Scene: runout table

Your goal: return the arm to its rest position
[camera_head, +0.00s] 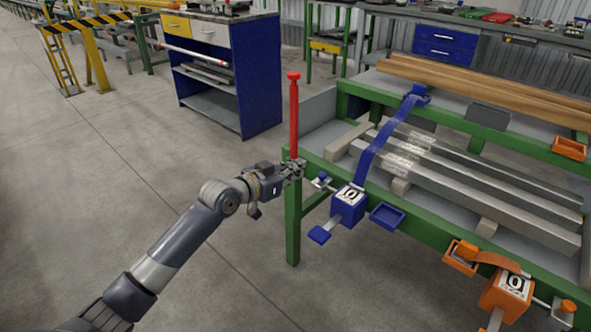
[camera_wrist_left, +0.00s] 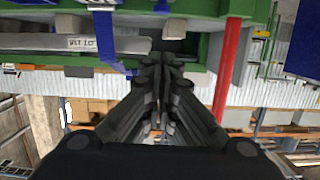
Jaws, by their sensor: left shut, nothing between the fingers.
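My left arm comes in from the lower left in the head view. Its gripper (camera_head: 298,168) is by the near left corner of the green runout table (camera_head: 293,222), beside the red post (camera_head: 294,118). The gripper is shut and holds nothing. In the left wrist view its dark fingers (camera_wrist_left: 162,88) are together in the middle, with the red post (camera_wrist_left: 228,72) to their right. I cannot tell whether the gripper touches the table. My right gripper is not in view.
A blue box with a strap (camera_head: 348,204) and an orange one (camera_head: 505,295) are on the table's front side. Metal bars (camera_head: 470,190) lie on the table. A blue cabinet (camera_head: 255,75) stands behind. The floor (camera_head: 100,190) at left is clear.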

